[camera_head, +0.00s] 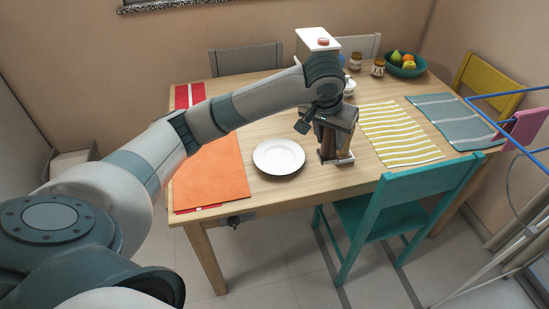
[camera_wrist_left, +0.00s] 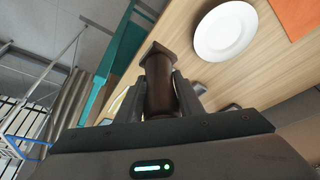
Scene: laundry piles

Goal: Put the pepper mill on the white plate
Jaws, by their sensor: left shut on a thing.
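The pepper mill is dark brown and shows between the fingers of my left gripper (camera_head: 335,148) in the head view. In the left wrist view the pepper mill (camera_wrist_left: 158,84) is gripped between the two dark fingers, with its square end sticking out. The white plate (camera_head: 279,157) lies empty on the table, just left of the gripper. The plate also shows in the left wrist view (camera_wrist_left: 225,32), right of the mill. I cannot tell whether the mill touches the table. My right gripper is not in view.
The wooden table (camera_head: 262,98) holds an orange cloth (camera_head: 212,172) left of the plate and a yellow striped cloth (camera_head: 400,134) on the right. A white-topped box (camera_head: 318,39), jars (camera_head: 377,67) and a fruit bowl (camera_head: 405,66) stand behind. A teal chair (camera_head: 400,205) is at the front edge.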

